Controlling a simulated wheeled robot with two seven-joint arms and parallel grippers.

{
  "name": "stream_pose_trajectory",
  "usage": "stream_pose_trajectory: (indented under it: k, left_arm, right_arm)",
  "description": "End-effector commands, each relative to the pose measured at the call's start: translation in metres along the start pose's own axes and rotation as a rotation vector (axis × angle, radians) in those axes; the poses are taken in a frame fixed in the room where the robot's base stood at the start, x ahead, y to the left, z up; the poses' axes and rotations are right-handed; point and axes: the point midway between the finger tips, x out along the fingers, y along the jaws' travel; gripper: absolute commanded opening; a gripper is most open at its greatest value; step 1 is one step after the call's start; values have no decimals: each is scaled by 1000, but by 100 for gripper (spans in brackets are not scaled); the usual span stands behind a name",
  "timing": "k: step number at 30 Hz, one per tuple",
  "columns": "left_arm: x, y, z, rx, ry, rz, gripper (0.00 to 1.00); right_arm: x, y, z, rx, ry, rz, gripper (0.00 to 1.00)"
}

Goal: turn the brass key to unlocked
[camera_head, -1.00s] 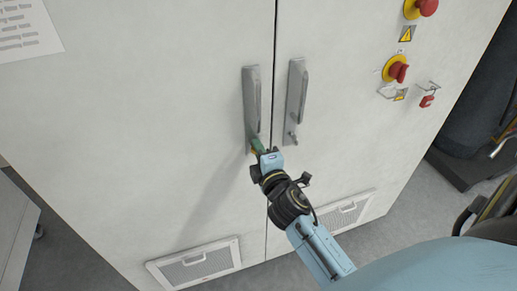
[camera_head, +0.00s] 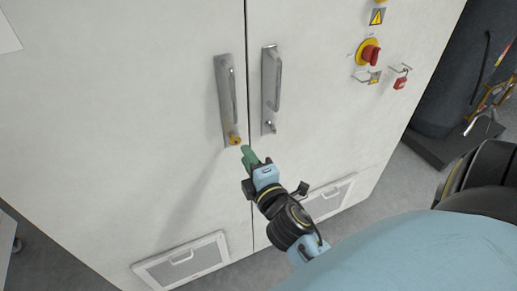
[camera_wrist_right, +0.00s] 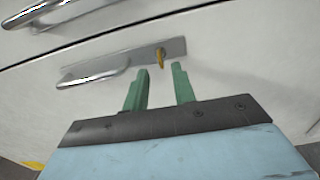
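The brass key (camera_head: 234,139) sits in the lock at the lower end of the left door's handle plate (camera_head: 226,115). It also shows in the right wrist view (camera_wrist_right: 161,57), just beyond and between my fingertips. My right gripper (camera_head: 248,154) has green fingers and is just below and right of the key, apart from it. In the right wrist view its fingers (camera_wrist_right: 161,70) stand apart with nothing between them, so it is open. My left gripper is not in view.
The right door has its own handle (camera_head: 271,90) with a silver key (camera_head: 269,126). A red and yellow switch (camera_head: 369,53) and a red padlock (camera_head: 400,83) are on the cabinet's right. Vent grilles (camera_head: 182,262) sit low on the doors.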

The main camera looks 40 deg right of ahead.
Motion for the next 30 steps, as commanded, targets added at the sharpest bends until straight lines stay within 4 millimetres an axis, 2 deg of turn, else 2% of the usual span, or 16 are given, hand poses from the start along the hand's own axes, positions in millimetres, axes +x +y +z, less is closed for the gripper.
stream_pose_trajectory:
  k: [1,6,12,30]
  left_arm:
    - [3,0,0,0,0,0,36]
    - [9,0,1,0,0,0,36]
    - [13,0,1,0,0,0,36]
    - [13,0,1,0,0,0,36]
  right_arm:
    - [-12,-2,0,1,-2,-3,26]
    - [-39,-2,0,1,-2,-2,26]
    - [-56,-1,0,2,-1,-1,26]
    - [-59,0,0,1,0,1,26]
